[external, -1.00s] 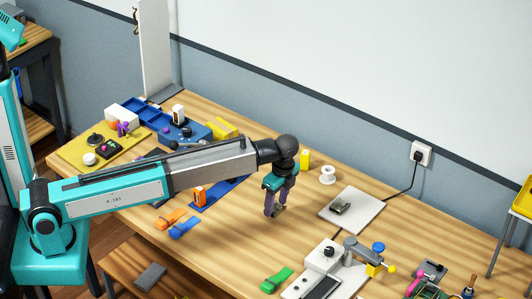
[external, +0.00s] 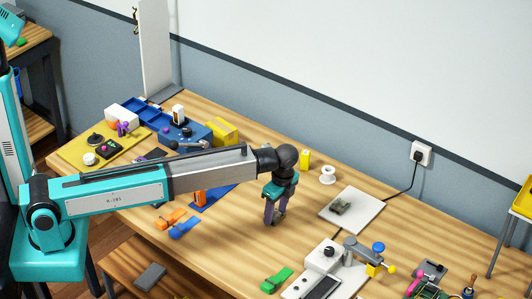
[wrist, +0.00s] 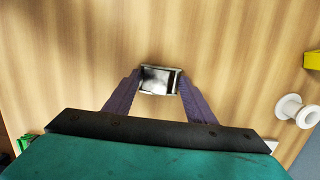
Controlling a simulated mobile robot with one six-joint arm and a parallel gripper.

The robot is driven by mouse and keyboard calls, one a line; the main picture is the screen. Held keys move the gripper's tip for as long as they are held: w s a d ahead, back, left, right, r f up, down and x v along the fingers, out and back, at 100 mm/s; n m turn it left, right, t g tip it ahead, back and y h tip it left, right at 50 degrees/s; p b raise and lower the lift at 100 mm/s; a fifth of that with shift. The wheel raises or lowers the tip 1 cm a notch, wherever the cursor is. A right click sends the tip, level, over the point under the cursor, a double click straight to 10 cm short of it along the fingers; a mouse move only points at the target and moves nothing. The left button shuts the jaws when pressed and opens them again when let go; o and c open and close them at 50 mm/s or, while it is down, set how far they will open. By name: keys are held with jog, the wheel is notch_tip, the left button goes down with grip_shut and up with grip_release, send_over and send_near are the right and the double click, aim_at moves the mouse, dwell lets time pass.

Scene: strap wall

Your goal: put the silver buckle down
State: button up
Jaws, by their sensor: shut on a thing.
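The silver buckle (wrist: 159,79) is a small metal rectangular frame between the two purple fingers of my gripper (wrist: 160,88) in the wrist view. The fingers are shut on its two short sides. In the external view my gripper (external: 270,220) points down close over the bare wooden table (external: 225,255), left of the white plate. The buckle is mostly hidden there by the fingers. I cannot tell whether it touches the table.
A white plate (external: 365,212) with a small dark green item (external: 341,207) lies to the right. A white spool (external: 327,175) and a yellow block (external: 305,159) stand behind. Orange (external: 169,217) and blue (external: 184,228) clips lie to the left, a green one (external: 276,280) in front.

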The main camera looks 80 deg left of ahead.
aim_at(280, 216)
jog(key=o, duration=1.1)
jog(key=shift+r, duration=0.2)
notch_tip(280, 216, up, 12)
jog(key=w+d+b, duration=0.1)
jog(key=b, duration=0.2)
jog(key=shift+w+d+f+b, duration=0.15)
jog(key=shift+b, duration=0.15)
jog(key=c, duration=0.3)
